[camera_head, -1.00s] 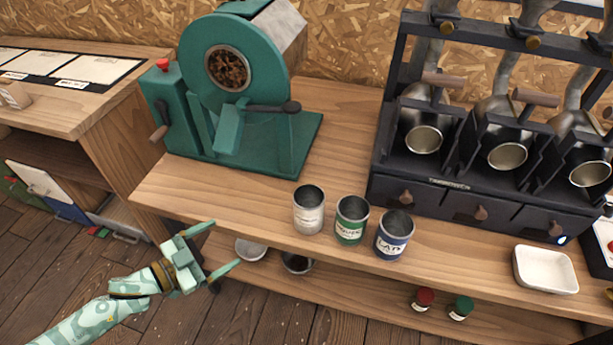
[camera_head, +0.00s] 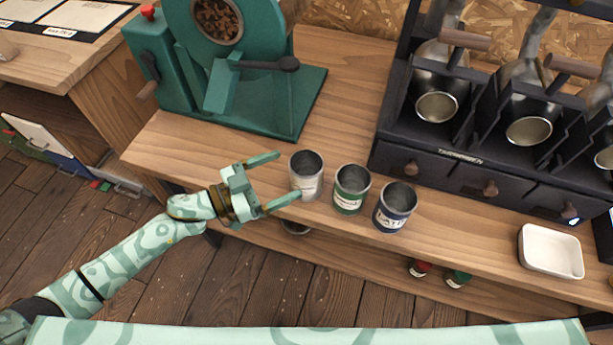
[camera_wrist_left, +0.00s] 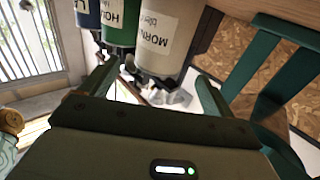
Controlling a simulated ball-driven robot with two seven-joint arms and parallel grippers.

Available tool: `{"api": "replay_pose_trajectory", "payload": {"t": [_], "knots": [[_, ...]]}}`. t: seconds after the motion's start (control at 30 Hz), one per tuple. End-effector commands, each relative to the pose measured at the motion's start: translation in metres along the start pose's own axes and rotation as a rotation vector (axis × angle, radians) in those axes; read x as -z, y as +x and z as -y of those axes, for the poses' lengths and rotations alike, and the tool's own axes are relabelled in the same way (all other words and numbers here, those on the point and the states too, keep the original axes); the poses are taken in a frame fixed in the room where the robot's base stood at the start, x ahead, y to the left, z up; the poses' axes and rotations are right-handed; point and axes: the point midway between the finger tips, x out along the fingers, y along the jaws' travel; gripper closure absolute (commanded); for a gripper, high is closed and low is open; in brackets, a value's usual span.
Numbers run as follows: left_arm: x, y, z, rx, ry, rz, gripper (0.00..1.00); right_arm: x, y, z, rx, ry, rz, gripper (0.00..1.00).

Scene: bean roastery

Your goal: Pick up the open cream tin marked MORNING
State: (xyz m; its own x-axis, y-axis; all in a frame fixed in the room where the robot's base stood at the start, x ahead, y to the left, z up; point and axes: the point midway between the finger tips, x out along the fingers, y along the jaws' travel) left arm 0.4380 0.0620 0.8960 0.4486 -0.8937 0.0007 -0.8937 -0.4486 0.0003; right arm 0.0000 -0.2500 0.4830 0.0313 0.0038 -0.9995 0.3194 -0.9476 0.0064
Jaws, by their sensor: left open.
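The open cream tin (camera_head: 306,177) stands upright on the counter, leftmost in a row of three open tins. Its label starts with MORN in the left wrist view (camera_wrist_left: 164,36). My left gripper (camera_head: 281,179) is open and empty, its two fingers pointing at the cream tin from the left. One fingertip is near the tin's front side and the other near its back side. In the left wrist view the tin lies ahead, between the fingers (camera_wrist_left: 150,80). I cannot tell whether a finger touches it. My right gripper is not in view.
A green tin (camera_head: 350,191) and a blue tin (camera_head: 393,208) stand close to the right. The teal roaster (camera_head: 225,80) is behind on the left. A dark dispenser (camera_head: 440,175) stands behind the tins. A white dish (camera_head: 551,253) sits at right. The counter's front edge is close.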

Motion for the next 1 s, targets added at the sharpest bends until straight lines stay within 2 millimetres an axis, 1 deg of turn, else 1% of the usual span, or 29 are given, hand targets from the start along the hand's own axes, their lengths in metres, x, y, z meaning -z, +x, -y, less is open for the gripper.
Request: {"api": "replay_pose_trajectory", "payload": {"t": [0.03, 0.17, 0.23, 0.4, 0.5, 0.6, 0.77, 0.87, 0.9, 0.93, 0.97, 1.0], "knots": [[-0.001, 0.007, 0.000, 0.000, 0.000, -0.001, 0.11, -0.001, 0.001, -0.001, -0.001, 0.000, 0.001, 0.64], [-0.001, 0.016, 0.000, 0.000, 0.000, 0.000, 0.11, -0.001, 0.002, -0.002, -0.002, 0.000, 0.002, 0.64], [-0.002, 0.024, 0.000, 0.000, -0.001, -0.001, 0.11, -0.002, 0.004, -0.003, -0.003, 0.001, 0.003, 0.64], [-0.006, 0.052, -0.001, 0.000, 0.000, -0.001, 0.11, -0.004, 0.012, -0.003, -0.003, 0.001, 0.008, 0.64], [-0.005, 0.064, -0.001, 0.000, 0.000, 0.000, 0.11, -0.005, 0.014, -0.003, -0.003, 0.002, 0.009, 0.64], [-0.004, 0.067, -0.001, 0.001, 0.000, 0.001, 0.11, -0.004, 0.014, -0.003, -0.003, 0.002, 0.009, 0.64], [-0.004, 0.067, -0.001, 0.001, 0.000, 0.001, 0.11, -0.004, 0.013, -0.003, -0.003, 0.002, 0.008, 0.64], [-0.004, 0.067, -0.001, 0.001, 0.000, 0.001, 0.36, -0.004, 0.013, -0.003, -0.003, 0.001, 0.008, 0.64], [-0.004, 0.067, -0.001, 0.001, 0.000, 0.001, 0.47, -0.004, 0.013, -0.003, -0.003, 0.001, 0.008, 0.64], [-0.004, 0.067, -0.001, 0.001, 0.000, 0.001, 0.56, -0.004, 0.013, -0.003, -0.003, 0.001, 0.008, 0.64], [-0.004, 0.067, -0.001, 0.001, 0.000, 0.001, 0.61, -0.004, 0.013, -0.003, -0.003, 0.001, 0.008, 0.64], [-0.004, 0.067, -0.001, 0.001, 0.000, 0.001, 0.61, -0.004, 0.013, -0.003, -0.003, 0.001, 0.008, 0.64]]}}
